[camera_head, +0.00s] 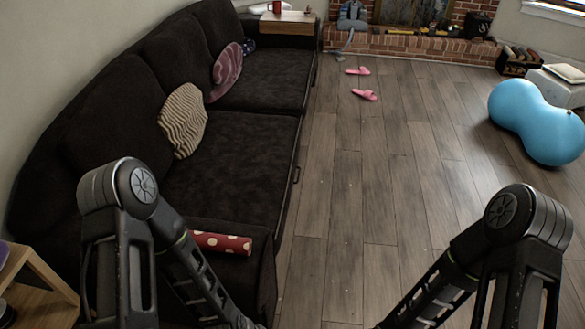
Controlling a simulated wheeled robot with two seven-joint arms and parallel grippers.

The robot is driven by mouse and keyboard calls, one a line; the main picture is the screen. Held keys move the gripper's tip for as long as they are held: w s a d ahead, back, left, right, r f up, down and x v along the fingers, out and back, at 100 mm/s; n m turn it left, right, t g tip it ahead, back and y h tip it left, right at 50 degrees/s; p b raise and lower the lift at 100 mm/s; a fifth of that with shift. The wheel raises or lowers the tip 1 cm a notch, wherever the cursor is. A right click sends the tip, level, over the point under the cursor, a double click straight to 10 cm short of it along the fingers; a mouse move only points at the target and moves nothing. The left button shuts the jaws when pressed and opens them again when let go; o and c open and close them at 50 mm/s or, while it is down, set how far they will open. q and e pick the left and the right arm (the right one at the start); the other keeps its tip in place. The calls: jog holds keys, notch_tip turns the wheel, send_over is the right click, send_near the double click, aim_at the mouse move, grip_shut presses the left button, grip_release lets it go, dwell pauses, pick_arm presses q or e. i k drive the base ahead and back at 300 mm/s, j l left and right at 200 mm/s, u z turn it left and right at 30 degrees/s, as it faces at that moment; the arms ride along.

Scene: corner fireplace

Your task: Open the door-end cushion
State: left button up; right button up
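A long dark sofa runs along the left wall, with a far seat cushion (265,80) and a nearer seat cushion (235,155). Both lie flat and look closed. A small dark handle (296,175) shows on the front side by the nearer cushion. The sofa's near end is partly hidden behind my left arm. No door is in view, so I cannot tell which cushion is at the door end. Both my forearms reach down past the bottom edge, and neither gripper is in view.
A striped pillow (183,120), a pink pillow (227,70) and a red dotted roll (221,243) rest on the sofa. Pink slippers (365,95) lie on the open wood floor. A blue peanut-shaped ball (535,120) is at right. A wooden side table (35,290) stands lower left.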

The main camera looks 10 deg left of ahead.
aim_at(243, 167)
jog(key=i+l+u, duration=0.4)
jog(key=i+l, duration=0.45)
jog(key=l, duration=0.25)
jog(key=i+l+z, duration=0.15)
jog(key=l, duration=0.25)
jog(key=i+l, duration=0.1)
jog(key=l, duration=0.3)
jog(key=i+j+z, duration=0.2)
jog(key=i, duration=0.3)
jog(key=i+j+z, duration=0.15)
jog(key=i, duration=0.3)
